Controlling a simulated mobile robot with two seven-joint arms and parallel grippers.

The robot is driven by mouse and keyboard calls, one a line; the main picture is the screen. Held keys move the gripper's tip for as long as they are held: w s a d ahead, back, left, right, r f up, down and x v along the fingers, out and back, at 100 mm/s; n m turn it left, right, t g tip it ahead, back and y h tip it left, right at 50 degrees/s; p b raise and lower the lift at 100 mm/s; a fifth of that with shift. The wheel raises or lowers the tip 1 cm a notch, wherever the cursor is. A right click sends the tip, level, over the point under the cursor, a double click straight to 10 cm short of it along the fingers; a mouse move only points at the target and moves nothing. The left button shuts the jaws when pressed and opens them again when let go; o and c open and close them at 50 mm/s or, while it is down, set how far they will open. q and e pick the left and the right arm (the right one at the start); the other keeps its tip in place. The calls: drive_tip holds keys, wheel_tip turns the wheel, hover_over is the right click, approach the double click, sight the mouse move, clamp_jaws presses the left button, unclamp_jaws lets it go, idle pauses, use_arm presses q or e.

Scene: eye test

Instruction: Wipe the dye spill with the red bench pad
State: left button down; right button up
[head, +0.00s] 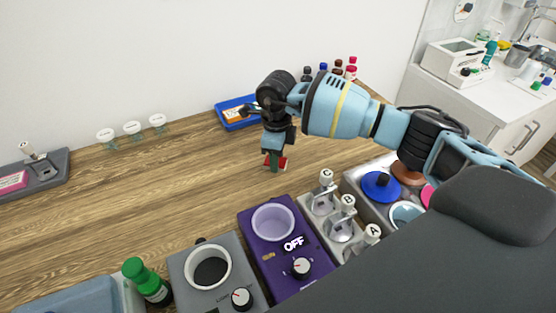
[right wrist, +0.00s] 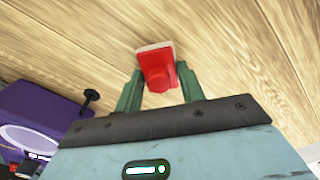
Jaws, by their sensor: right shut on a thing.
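My right gripper (head: 274,161) is above the wooden bench near the middle of the head view, pointing down. It is shut on the red bench pad (head: 283,163), which is mostly hidden by the fingers there. In the right wrist view the red pad (right wrist: 158,72) sits between the two green fingers, with a pale face on its far side. I cannot tell whether the pad touches the bench. I see no dye spill in either view. My left gripper is out of view.
A blue tray (head: 229,124) lies behind my right gripper, near several small bottles. In front stand a purple device (head: 290,288) marked OFF, a grey device (head: 222,297) and a green bottle (head: 146,284). Three small cups (head: 132,129) stand by the wall. The bench's left middle (head: 130,200) is clear.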

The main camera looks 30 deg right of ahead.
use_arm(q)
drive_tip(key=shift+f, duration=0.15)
use_arm(e)
drive_tip(key=shift+w, duration=0.15)
drive_tip(key=shift+r, duration=0.1)
